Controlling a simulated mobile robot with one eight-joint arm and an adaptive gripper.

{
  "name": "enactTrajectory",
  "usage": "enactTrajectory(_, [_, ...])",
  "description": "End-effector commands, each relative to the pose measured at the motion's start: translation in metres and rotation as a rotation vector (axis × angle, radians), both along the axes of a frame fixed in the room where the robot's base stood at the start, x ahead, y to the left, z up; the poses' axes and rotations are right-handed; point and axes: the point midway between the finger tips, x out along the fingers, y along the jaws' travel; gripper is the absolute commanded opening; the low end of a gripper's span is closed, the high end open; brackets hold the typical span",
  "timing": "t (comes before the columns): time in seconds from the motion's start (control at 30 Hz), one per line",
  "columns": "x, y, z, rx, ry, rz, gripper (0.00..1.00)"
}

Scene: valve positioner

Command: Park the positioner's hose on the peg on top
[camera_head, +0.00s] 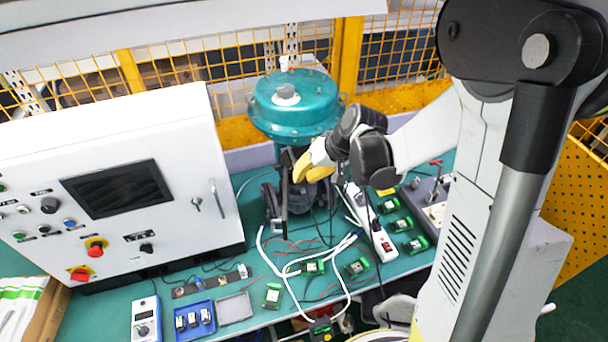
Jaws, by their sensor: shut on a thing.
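The valve has a teal domed actuator (292,103) with a grey cap and a small pale fitting (284,63) on top. Below it, the dark positioner and valve body (272,200) stand on the bench, partly hidden by my gripper. My gripper (308,168), with yellow fingertips, reaches in from the right just below the dome. It is shut, apparently on the positioner's hose; the held part is mostly hidden between the fingers. Thin dark lines hang near the gripper, but I cannot tell which is the hose. I cannot make out the peg for certain.
A white control cabinet (120,190) stands close on the left. White cables (288,275), small green modules (358,267) and a power strip (380,238) clutter the teal bench. A blue tray (195,320) lies in front. Yellow mesh fencing (400,50) stands behind.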

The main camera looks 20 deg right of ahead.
Motion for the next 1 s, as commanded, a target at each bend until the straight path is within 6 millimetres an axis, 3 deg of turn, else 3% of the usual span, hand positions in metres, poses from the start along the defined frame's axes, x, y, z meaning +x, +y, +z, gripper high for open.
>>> enactTrajectory(0.63, [-0.006, 0.0, 0.0, 0.0, 0.0, 0.0, 0.0])
enactTrajectory(1.0, [-0.029, 0.0, 0.0, 0.0, 0.0, 0.001, 0.0])
